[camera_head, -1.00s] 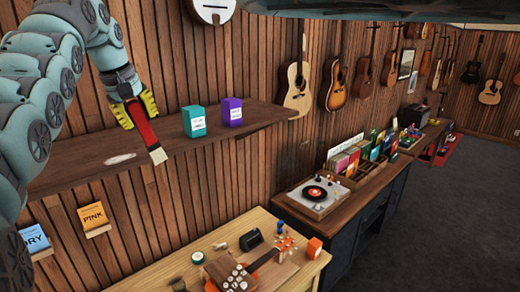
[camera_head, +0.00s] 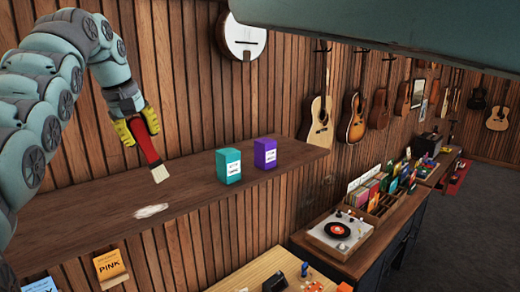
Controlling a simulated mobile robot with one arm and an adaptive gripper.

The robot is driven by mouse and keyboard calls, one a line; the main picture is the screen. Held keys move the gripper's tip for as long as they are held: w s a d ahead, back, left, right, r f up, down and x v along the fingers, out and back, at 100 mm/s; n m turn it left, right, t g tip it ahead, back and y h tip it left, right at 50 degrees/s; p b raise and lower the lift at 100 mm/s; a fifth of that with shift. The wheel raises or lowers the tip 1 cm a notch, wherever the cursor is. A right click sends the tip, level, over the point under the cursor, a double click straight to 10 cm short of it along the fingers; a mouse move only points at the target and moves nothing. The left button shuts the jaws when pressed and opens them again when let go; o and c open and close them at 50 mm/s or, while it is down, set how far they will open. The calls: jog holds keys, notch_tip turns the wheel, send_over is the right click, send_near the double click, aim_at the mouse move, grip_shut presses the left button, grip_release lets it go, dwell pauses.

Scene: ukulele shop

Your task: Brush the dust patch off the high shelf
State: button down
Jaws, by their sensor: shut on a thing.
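My gripper (camera_head: 138,126) has yellow fingertips and is shut on a brush with a red handle (camera_head: 147,146). The brush's pale bristles (camera_head: 153,165) point down, above the high shelf (camera_head: 90,218). A whitish dust patch (camera_head: 151,211) lies on the shelf, in front of and below the bristles in the picture. The bristles look apart from the patch. A teal box (camera_head: 228,168) and a purple box (camera_head: 265,154) stand upright on the shelf to the right of the brush.
A slatted wood wall is behind the shelf, with a banjo (camera_head: 244,36) and several guitars (camera_head: 320,124) hung on it. The shelf's right end is clear.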

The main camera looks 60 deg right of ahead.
jog(key=shift+w+f, duration=0.2)
jog(key=shift+w, duration=0.05)
jog(key=shift+s+f+b, duration=0.1)
jog(key=shift+f+b, duration=1.75)
jog(key=shift+f, duration=0.95)
jog(key=shift+f+b, duration=0.6)
jog(key=shift+f, duration=0.05)
jog(key=w+a+b, duration=0.2)
jog(key=a+b, duration=0.2)
jog(key=a, duration=0.4)
jog(key=shift+s+d, duration=0.1)
jog(key=shift+d, duration=0.05)
